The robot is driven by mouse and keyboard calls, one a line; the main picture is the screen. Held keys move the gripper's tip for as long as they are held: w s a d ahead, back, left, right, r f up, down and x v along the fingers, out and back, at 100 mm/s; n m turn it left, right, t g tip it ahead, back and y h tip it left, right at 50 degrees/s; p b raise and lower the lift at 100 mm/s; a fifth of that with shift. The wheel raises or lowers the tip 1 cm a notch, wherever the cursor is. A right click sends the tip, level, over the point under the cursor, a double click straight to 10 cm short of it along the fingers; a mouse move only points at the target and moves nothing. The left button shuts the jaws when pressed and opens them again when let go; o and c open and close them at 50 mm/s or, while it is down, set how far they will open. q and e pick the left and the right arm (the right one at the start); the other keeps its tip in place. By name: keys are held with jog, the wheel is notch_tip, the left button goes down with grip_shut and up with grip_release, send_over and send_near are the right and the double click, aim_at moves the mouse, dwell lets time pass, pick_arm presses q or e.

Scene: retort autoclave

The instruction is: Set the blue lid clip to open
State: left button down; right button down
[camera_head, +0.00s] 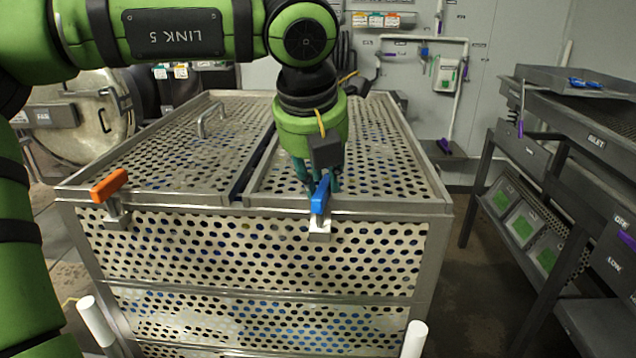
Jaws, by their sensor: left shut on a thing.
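The blue lid clip (320,195) is on the front top edge of the perforated metal crate (420,208), right of the middle. Its blue handle stands up, leaning slightly, above a small metal bracket. My left gripper (322,186) reaches down over the crate's lid from above, and its teal fingers are shut on the blue lid clip, at the handle's upper part. The fingers partly hide the clip's top. My right gripper is not in the view.
An orange clip (109,186) sits on the same front edge at the left. The lid has a metal handle (211,119). Two white posts stand in front, one of them at the lower right (414,340). A dark metal rack (560,160) stands at the right, with clear floor between.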

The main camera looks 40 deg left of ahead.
pick_arm(q)
jog(key=shift+w+d+f+m+h+b, duration=0.1)
jog(key=shift+m+h+b, duration=0.3)
jog(key=shift+m, duration=0.5)
jog(key=shift+d+m+h, duration=0.15)
jog(key=shift+m+h, duration=0.15)
jog(key=shift+m, duration=0.6)
jog(key=m, duration=0.1)
jog(key=m+h, duration=0.1)
jog(key=m, duration=0.1)
jog(key=shift+d+m, duration=0.25)
jog(key=shift+m, duration=0.05)
jog(key=m+h+p, duration=0.1)
jog(key=m, duration=0.1)
jog(key=d+m+g+h+p, duration=0.1)
jog(key=m, duration=0.2)
jog(key=m+g+h+p, duration=0.1)
jog(key=m, duration=0.2)
jog(key=shift+s+d+p, duration=0.15)
jog(key=shift+s+p, duration=0.1)
jog(key=shift+p, duration=0.1)
jog(key=shift+f+m, duration=0.1)
jog(key=shift+m, duration=0.3)
jog(key=c, duration=1)
grip_release()
jog(key=shift+c, duration=0.2)
jog(key=shift+d, duration=0.15)
